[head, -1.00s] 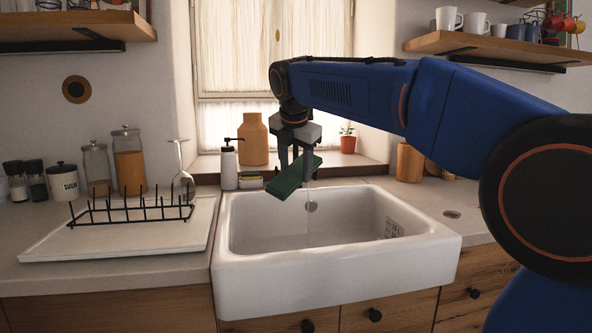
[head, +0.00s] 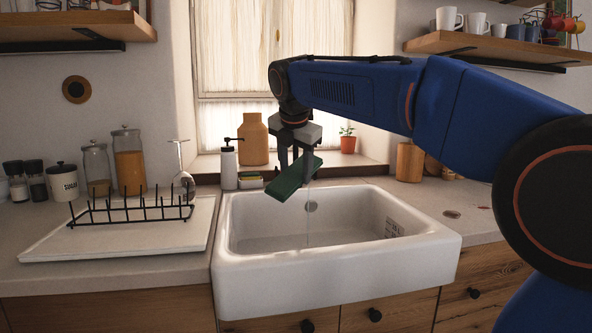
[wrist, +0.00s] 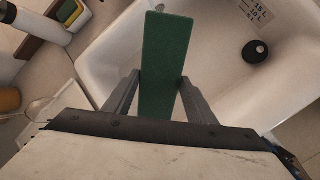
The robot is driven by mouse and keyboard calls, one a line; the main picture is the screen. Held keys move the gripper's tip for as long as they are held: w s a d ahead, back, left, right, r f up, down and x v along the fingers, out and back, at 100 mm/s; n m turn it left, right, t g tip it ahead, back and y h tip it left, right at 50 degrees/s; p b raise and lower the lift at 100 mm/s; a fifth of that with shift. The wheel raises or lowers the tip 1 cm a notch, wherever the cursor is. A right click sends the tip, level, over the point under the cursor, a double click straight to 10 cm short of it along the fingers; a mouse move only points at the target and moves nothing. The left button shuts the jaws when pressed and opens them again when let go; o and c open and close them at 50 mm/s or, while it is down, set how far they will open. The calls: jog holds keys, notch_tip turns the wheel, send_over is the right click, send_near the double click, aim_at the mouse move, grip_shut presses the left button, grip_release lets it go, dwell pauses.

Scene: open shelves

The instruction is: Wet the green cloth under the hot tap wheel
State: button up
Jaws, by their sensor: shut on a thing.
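My gripper (head: 296,172) points down above the sink and is shut on the green cloth (head: 287,187), a flat, stiff-looking slab held tilted. In the wrist view, the cloth (wrist: 165,55) runs between both fingers of my gripper (wrist: 160,84). The white sink (head: 335,270) lies below, with the cloth over its back part. A thin pale vertical line, looking like a water stream (head: 308,225), runs down into the basin just below the cloth's right side. The tap and its hot wheel cannot be made out; my gripper and arm cover that area.
A soap bottle (head: 229,165) and a sponge holder (head: 250,180) stand close behind-left of the cloth. A black rack (head: 135,215) on a white draining board with a wine glass (head: 181,165) is at left. A wooden canister (head: 409,161) stands right of the sink.

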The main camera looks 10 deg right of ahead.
dwell(0.6)
jog(key=s+a+r, duration=0.1)
jog(key=s+r, duration=0.3)
jog(key=shift+s, duration=0.4)
dwell(0.6)
